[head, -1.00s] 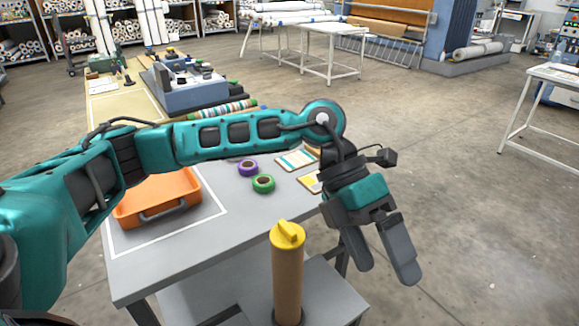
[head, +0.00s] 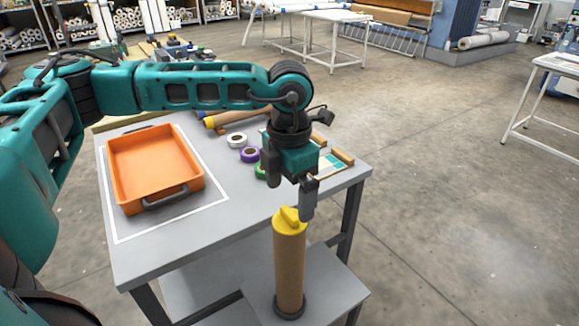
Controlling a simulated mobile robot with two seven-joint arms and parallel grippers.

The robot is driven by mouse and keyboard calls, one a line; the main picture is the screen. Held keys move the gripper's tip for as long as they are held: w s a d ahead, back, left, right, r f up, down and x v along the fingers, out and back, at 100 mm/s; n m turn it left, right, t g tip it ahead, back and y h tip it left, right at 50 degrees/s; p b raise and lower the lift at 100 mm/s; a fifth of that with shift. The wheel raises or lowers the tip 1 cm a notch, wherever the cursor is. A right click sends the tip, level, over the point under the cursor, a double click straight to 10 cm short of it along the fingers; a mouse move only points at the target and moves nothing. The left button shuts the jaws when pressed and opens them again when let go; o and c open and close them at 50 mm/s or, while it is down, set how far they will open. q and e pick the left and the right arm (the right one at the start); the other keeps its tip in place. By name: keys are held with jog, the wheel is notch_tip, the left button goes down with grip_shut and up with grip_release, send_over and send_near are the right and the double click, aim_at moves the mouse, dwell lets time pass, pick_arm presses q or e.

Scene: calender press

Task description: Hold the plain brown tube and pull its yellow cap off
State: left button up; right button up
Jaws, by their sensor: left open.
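The plain brown tube (head: 289,270) stands upright in a dark round holder (head: 289,306) on a low grey shelf. Its yellow cap (head: 289,220) is on its top end and has a raised grip ridge. My left gripper (head: 288,198) is above the cap, pointing down, with its fingers apart and nothing between them. In the picture one fingertip comes close to the cap's upper right; I cannot tell whether they touch. My right gripper is not in view.
The grey table (head: 150,266) beside the tube holds an orange tray (head: 155,170) inside a white outline. Tape rolls (head: 237,141) and sample cards (head: 331,166) lie near my left gripper. The floor to the right is open.

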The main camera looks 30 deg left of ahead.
aim_at(290, 212)
pick_arm(q)
jog(key=shift+f, duration=2.45)
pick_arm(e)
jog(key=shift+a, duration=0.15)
pick_arm(q)
jog(key=shift+c, duration=0.5)
jog(key=c, duration=0.9)
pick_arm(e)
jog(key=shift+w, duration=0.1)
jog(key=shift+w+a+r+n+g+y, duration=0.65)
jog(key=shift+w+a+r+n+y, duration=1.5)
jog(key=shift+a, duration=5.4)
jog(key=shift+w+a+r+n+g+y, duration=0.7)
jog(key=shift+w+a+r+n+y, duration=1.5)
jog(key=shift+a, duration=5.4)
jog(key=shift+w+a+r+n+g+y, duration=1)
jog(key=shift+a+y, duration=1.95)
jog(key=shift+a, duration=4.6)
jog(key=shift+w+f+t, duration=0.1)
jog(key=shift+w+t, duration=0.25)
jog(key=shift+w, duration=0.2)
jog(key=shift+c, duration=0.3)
